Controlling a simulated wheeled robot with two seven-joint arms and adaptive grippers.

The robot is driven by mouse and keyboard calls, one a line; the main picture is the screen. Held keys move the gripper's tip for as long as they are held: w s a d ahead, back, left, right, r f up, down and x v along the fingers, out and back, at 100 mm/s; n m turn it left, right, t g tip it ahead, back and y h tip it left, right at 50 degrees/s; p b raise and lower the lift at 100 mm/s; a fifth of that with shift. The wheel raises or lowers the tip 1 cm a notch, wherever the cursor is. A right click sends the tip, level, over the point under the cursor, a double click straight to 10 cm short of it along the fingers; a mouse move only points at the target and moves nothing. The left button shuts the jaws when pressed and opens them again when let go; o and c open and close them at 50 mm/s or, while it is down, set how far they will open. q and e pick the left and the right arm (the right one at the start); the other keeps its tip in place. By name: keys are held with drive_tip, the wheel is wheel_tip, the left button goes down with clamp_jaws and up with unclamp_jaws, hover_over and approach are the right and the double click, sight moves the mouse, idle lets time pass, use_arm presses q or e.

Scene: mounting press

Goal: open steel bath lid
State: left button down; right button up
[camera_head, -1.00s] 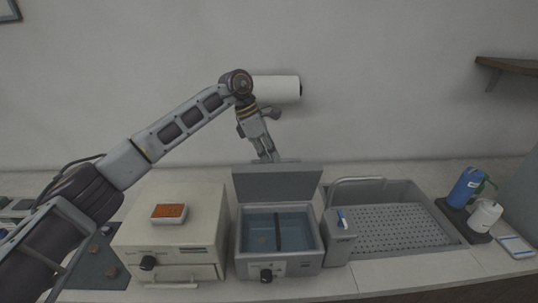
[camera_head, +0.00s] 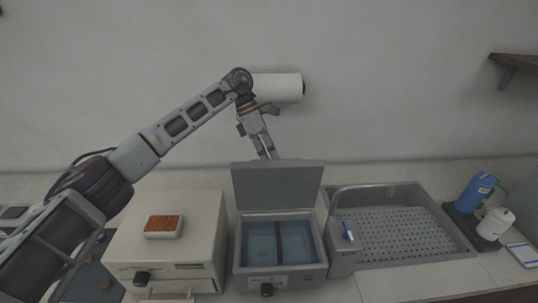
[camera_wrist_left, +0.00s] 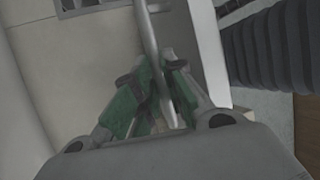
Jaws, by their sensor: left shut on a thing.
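The steel bath (camera_head: 282,281) stands on the counter with water and a dark divider bar inside. Its grey lid (camera_head: 277,186) stands raised, roughly upright, at the back edge of the bath. My left arm reaches over from the left, and my left gripper (camera_head: 270,155) is at the lid's upper edge, its fingertips partly hidden behind the lid. My right gripper is out of view.
A cream box-shaped device (camera_head: 168,250) with an orange-topped dish (camera_head: 163,226) stands left of the bath. A sink with a perforated drainer (camera_head: 395,230) lies to the right, with bottles beyond. A white roll (camera_head: 278,87) hangs on the wall behind my arm.

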use_arm(q)
drive_tip(key=shift+s+a+f, duration=0.1)
drive_tip(key=shift+f, duration=0.4)
drive_tip(key=c, duration=1.8)
unclamp_jaws()
drive_tip(key=o, duration=0.3)
drive_tip(key=shift+w+r, duration=0.1)
drive_tip(key=shift+w, duration=0.1)
drive_tip(key=shift+r, duration=0.1)
drive_tip(key=shift+v, duration=5.95)
